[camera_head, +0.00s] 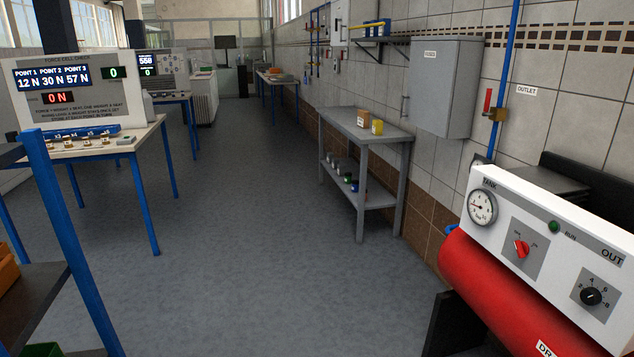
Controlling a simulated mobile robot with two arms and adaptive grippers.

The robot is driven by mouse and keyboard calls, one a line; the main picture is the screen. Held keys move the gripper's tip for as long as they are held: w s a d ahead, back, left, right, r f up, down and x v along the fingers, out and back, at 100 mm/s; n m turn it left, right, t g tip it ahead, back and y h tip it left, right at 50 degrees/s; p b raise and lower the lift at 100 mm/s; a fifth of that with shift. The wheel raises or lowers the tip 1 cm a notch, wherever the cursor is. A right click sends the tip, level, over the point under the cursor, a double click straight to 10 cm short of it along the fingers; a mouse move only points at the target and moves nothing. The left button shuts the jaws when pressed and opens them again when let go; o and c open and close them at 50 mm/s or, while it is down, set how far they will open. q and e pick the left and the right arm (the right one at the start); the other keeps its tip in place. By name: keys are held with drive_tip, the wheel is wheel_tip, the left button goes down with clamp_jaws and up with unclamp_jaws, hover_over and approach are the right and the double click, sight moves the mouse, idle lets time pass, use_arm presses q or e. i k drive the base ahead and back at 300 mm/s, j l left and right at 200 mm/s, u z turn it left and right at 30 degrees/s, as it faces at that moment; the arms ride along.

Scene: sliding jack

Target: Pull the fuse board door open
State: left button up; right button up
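The fuse board (447,90) is a grey metal cabinet on the tiled right wall, right of the picture's middle. Its front door looks shut. A small label (430,54), too small to read surely, sits near the top of the door. Neither of my grippers is in view.
A grey two-shelf bench (361,133) with small boxes and cans stands below and left of the cabinet. A red tank (505,297) with a white control panel (550,250) fills the lower right. A force-check table (100,145) stands left. The middle floor is clear.

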sight(433, 65)
drive_tip(key=i+u, duration=0.3)
drive_tip(key=i, duration=1.5)
drive_tip(key=i+z, duration=0.3)
drive_tip(key=i, duration=0.6)
drive_tip(key=i+j+z, duration=0.15)
drive_tip(key=i+z, duration=0.15)
drive_tip(key=i, duration=0.65)
